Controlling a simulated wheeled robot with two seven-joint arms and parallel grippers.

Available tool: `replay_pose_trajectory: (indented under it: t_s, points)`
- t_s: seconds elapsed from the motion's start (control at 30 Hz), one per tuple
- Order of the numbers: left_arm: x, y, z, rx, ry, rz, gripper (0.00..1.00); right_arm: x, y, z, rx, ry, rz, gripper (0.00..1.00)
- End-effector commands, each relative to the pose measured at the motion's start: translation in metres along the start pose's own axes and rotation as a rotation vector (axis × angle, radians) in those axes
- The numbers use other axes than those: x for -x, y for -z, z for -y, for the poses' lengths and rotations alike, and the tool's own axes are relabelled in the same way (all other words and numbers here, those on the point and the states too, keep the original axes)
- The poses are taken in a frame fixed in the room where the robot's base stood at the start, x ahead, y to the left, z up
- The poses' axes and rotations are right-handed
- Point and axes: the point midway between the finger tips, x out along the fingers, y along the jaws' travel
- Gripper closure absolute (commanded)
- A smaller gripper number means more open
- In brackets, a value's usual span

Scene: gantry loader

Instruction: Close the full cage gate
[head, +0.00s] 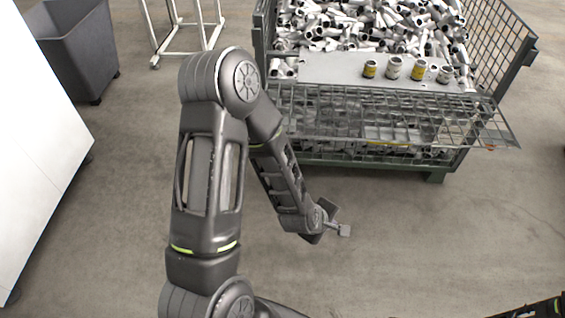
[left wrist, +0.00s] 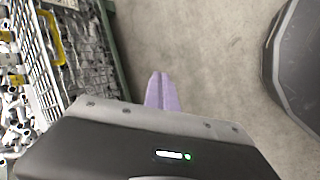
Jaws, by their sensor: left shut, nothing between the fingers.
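The full cage (head: 437,165) stands at the upper right of the head view, heaped with grey metal pipe fittings. Its mesh gate (head: 495,130) is at the front, folded down and sticking out towards me; its exact angle is hard to tell. In the left wrist view the mesh gate (left wrist: 42,72) is at the left, with a yellow handle (left wrist: 52,40). My left gripper (head: 343,230) is shut and empty, in front of the cage and apart from the gate. Its purple fingers (left wrist: 162,92) point over bare floor. My right gripper is out of view.
A pale plate (head: 330,68) lies in the cage, with several small jars or cans (head: 393,68) on it. A grey bin (head: 80,45) and a white frame (head: 185,35) stand at the upper left. A white panel (head: 35,150) fills the left edge. Floor in front of the cage is clear.

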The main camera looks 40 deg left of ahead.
Motion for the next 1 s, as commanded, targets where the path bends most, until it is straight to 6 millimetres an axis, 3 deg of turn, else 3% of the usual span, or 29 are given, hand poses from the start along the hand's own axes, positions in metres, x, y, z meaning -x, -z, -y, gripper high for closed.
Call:
replay_pose_trajectory:
  t_s: [0.03,0.1,0.23,0.4,0.5,0.63,1.0]
  points:
    - [-0.033,0.026,0.001,0.167,-0.072,-0.049,1.00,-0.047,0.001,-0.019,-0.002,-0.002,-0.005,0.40]
    - [-0.044,0.058,-0.015,0.426,-0.180,-0.101,1.00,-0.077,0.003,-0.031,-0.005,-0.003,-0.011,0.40]
    - [-0.053,0.119,-0.038,0.896,-0.414,-0.137,1.00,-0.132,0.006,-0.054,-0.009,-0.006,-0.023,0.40]
    - [-0.043,0.185,-0.053,1.405,-0.721,-0.074,1.00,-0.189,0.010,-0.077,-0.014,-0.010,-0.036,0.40]
    - [-0.032,0.210,-0.057,1.605,-0.857,-0.008,1.00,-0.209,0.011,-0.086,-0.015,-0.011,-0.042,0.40]
    - [-0.020,0.228,-0.060,1.752,-0.961,0.057,1.00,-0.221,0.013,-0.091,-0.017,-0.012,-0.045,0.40]
    - [-0.013,0.233,-0.063,1.800,-0.991,0.082,1.00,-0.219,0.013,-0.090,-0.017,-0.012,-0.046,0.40]
